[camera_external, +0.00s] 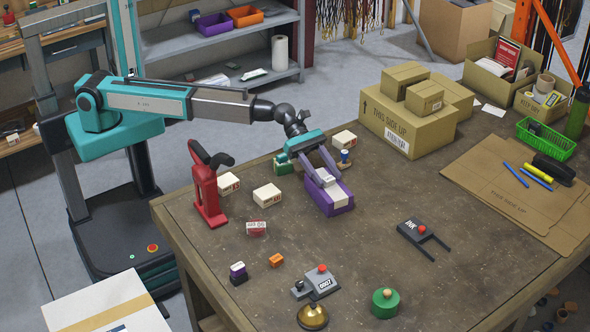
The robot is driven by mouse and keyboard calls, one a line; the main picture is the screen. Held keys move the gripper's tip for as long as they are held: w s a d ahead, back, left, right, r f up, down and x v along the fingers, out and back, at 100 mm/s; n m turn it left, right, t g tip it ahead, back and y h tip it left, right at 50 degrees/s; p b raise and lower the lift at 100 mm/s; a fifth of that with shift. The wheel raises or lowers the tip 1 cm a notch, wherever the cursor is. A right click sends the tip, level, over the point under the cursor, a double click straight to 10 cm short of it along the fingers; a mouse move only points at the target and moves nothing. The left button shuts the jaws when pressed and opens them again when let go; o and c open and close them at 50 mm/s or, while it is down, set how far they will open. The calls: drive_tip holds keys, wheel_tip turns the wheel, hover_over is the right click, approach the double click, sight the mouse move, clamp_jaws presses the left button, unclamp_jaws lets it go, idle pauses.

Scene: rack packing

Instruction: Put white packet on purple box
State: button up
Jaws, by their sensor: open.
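A purple box (343,211) stands on the workbench near its middle. A small white packet (325,176) with dark print sits at the far end of the box's top, and seems to rest on it. A broader white patch covers the near part of the box's top; whether it is a label or part of the packet I cannot tell. My gripper (324,174) reaches down from the upper left, open, with its fingers on either side of the white packet. Whether the fingers touch it I cannot tell.
White cartons (267,195) stand left of the box, near a red tool (207,188). Cardboard boxes (410,130) are at the back right. A black tool (421,238) lies to the right.

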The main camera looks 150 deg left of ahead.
drive_tip(key=shift+r, duration=0.2)
drive_tip(key=v, duration=1.2)
drive_tip(key=shift+w, duration=0.1)
idle(0.6)
